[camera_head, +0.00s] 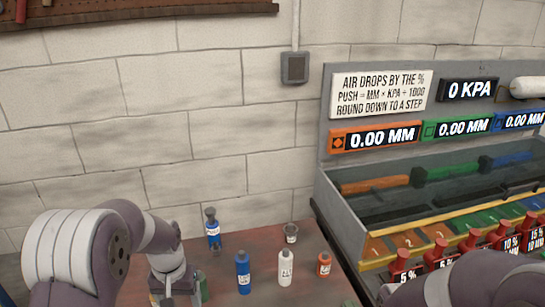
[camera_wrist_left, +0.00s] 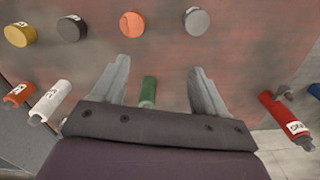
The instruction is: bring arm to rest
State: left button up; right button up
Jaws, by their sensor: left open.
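My left arm (camera_head: 70,250) comes in from the left and bends down over the reddish bench top (camera_head: 225,270). In the left wrist view my left gripper (camera_wrist_left: 158,65) has its two grey fingers spread wide apart, with nothing held between them. A green bottle (camera_wrist_left: 148,90) shows between the fingers, partly hidden by the gripper body. In the head view a sliver of green (camera_head: 202,286) shows beside my left wrist. Part of my right arm (camera_head: 475,285) crosses the bottom right corner; its gripper is out of the picture.

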pick_arm(q)
jog(key=s+d+r, duration=0.1)
jog(key=s, duration=0.6)
jog(key=s+d+r+t, duration=0.1)
jog(key=s+d+r, duration=0.1)
jog(key=s, duration=0.6)
jog(key=shift+m, duration=0.3)
pick_arm(e)
jog(key=shift+s, duration=0.2)
